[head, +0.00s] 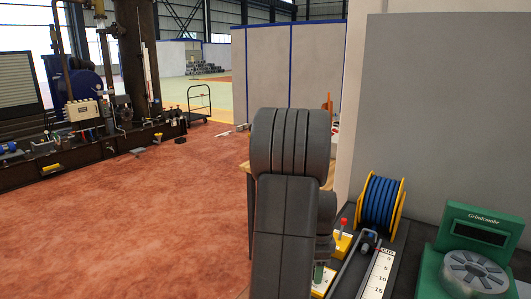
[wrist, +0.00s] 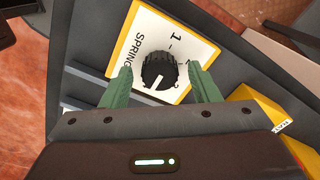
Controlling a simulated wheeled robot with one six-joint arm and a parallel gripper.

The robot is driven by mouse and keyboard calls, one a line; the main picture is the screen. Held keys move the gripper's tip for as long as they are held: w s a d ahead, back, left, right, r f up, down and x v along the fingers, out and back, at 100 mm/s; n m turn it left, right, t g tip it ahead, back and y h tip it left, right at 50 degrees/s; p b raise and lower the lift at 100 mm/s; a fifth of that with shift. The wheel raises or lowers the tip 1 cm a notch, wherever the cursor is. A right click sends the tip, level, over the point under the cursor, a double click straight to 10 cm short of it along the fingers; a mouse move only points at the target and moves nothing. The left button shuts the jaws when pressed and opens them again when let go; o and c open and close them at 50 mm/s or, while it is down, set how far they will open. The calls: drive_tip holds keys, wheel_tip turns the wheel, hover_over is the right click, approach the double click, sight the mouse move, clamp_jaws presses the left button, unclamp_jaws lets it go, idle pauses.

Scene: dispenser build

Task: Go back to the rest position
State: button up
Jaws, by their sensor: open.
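In the wrist view, my gripper (wrist: 160,70) has its two green fingers spread apart. A black ribbed knob (wrist: 159,70) with a white pointer line lies between them, with a gap showing on each side near the fingertips. The knob sits on a white plate (wrist: 183,45) with a yellow border, lettered "SPRING" and marked "1". The plate is on a dark grey panel (wrist: 85,60). In the head view, my dark arm stands in front of the bench's left part and hides most of the gripper and the knob.
On the bench are a red-tipped lever (head: 343,224), a blue hose reel (head: 379,204) in a yellow frame, a numbered white scale (head: 376,274) and a green "Grindcombe" device (head: 474,262). A grey wall (head: 450,110) stands behind. The reddish floor (head: 130,220) at left is clear.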

wheel_tip(320, 180, up, 14)
wheel_tip(320, 180, down, 14)
drive_tip(key=shift+f, duration=0.1)
drive_tip(key=n, duration=0.4)
drive_tip(key=shift+n, duration=0.3)
drive_tip(key=n, duration=1.1)
drive_tip(key=shift+p, duration=0.35)
drive_tip(key=shift+n, duration=2.2)
